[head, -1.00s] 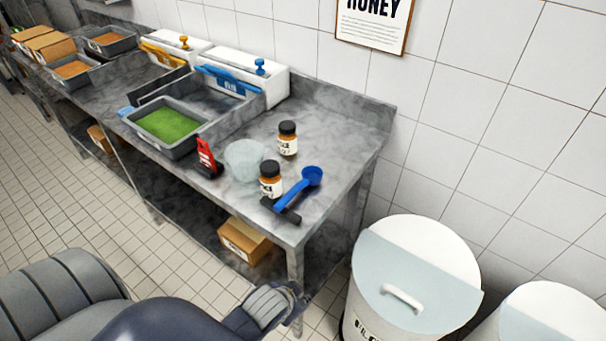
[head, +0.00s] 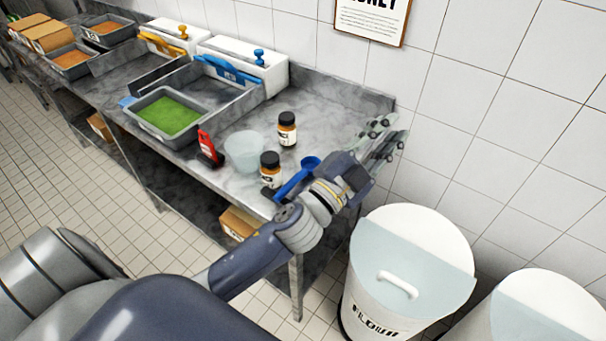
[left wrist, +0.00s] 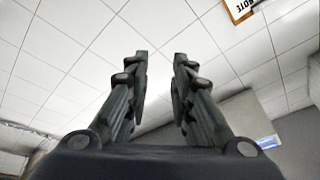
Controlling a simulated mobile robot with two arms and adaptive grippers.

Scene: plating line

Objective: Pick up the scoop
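The blue scoop (head: 291,183) lies near the right front corner of the steel counter (head: 330,105), its bowl toward the back right and its handle toward the front. My left forearm and wrist partly cover its right side. My left gripper (head: 392,132) is past the scoop, at the counter's right end near the wall, pointing up and away. In the left wrist view, my left gripper (left wrist: 160,55) has its two fingers apart with nothing between them. My right gripper is not in view.
Two brown jars (head: 270,170) (head: 287,130), a clear bowl (head: 243,152) and a red-and-black item (head: 208,147) stand left of the scoop. A tray of green contents (head: 167,116) is farther left. A white flour bin (head: 410,260) stands right of the counter.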

